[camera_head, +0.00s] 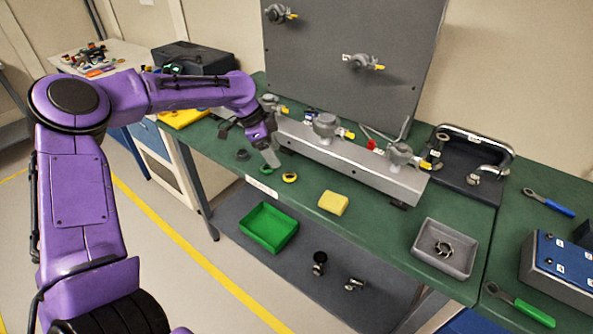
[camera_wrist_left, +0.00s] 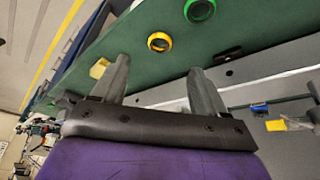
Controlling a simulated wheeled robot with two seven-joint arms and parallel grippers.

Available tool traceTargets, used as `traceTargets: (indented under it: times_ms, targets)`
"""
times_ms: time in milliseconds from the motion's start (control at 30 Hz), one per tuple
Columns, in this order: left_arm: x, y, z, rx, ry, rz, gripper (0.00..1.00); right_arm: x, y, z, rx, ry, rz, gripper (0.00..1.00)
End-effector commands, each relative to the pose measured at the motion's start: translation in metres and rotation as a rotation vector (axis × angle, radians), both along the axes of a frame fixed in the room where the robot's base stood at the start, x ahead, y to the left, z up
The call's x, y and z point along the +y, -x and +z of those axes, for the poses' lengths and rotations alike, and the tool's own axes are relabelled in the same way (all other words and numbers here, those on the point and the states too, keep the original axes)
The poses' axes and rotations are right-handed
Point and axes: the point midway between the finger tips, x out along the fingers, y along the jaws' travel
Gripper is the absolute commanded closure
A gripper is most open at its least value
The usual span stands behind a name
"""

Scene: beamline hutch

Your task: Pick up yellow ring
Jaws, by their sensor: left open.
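The yellow ring (camera_head: 290,178) lies flat on the green bench top near its front edge. In the left wrist view the yellow ring (camera_wrist_left: 152,44) is beyond the fingertips, roughly between the two fingers in the picture. My left gripper (camera_head: 270,156) is above the bench, behind and to the left of the yellow ring in the head view, apart from it. The left wrist view shows my left gripper (camera_wrist_left: 160,65) with its fingers spread and nothing between them. My right gripper is in neither view.
A green ring (camera_head: 266,170) and a dark ring (camera_head: 243,155) lie close by. A yellow block (camera_head: 333,202) is to the right. A grey rail with valves (camera_head: 350,166) stands behind. A green tray (camera_head: 251,240) is on the lower shelf; a grey tray (camera_head: 425,257) is at right.

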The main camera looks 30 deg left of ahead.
Motion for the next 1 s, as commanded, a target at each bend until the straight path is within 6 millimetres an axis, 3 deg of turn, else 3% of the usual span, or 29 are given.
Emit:
traceTargets:
  times_ms: [200, 500, 800, 867, 1000]
  targets:
    - [-0.021, -0.016, -0.034, 0.006, 0.000, -0.018, 0.27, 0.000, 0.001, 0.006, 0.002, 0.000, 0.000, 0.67]
    - [-0.028, -0.030, -0.076, 0.009, 0.000, -0.015, 0.27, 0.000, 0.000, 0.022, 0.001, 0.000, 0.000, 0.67]
    - [-0.030, -0.032, -0.085, 0.003, 0.000, -0.013, 0.27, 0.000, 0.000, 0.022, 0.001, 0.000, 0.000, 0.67]
    - [-0.030, -0.032, -0.085, 0.003, 0.000, -0.013, 0.43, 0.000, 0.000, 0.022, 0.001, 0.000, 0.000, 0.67]
    - [-0.030, -0.032, -0.085, 0.003, 0.000, -0.012, 0.86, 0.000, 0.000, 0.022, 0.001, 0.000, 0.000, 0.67]
